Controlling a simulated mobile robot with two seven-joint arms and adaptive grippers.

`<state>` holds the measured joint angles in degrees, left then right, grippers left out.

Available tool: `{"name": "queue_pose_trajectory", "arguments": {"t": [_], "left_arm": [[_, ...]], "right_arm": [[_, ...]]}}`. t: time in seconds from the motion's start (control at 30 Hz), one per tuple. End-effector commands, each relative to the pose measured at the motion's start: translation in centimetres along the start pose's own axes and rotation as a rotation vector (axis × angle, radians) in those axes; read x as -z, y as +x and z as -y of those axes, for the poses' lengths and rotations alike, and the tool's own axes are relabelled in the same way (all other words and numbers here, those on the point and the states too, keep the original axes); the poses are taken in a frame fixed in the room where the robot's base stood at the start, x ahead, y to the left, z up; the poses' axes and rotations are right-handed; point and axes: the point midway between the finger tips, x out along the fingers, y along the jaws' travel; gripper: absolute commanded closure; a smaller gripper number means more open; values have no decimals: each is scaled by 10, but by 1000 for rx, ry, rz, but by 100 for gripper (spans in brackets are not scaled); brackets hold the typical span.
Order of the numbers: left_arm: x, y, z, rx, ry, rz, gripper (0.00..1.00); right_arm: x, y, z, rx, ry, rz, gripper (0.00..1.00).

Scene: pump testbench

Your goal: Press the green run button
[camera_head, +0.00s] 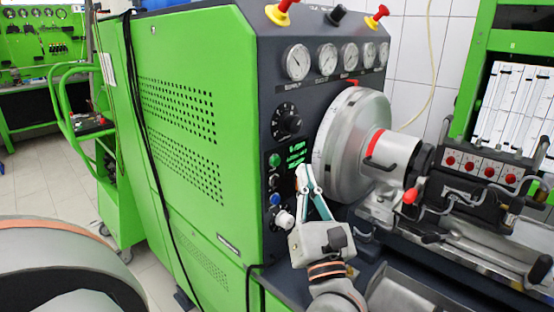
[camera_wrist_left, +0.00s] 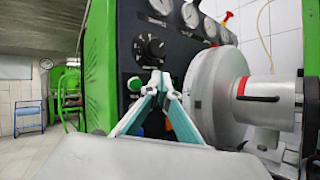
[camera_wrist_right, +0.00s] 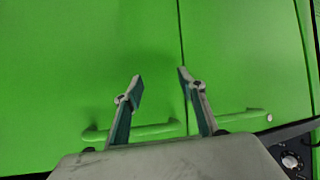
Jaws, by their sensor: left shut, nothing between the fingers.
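The green run button (camera_head: 274,160) is at the top of a column of buttons on the dark control panel of the green testbench. It also shows in the left wrist view (camera_wrist_left: 135,84), just left of the fingertips. My left gripper (camera_head: 303,172) is shut and empty, its tips pointing at the panel to the right of the button and slightly lower in the head view. It also shows in the left wrist view (camera_wrist_left: 160,78). I cannot tell how far the tips are from the panel. My right gripper (camera_wrist_right: 158,82) is open and empty in front of green doors.
Below the green button are a black button (camera_head: 274,181), a blue button (camera_head: 275,199) and a white knob (camera_head: 284,220). A lit green display (camera_head: 297,154) is beside them. A large metal disc (camera_head: 345,145) stands close on the right. A black dial (camera_head: 287,123) is above.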

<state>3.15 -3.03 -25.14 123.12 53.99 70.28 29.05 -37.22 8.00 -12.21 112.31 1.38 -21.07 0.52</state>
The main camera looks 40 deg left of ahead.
Motion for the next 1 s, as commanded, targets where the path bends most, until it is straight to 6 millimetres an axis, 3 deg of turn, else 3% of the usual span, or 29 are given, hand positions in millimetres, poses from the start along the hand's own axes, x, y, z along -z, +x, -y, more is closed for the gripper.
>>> {"name": "queue_pose_trajectory", "arguments": {"t": [0.4,1.0], "left_arm": [[20,28,-20,0,0,1,100],[22,30,-22,0,-1,0,100]], "right_arm": [[10,-5,-2,-2,-1,-5,60],[12,-5,-2,-2,-1,-7,60]]}}
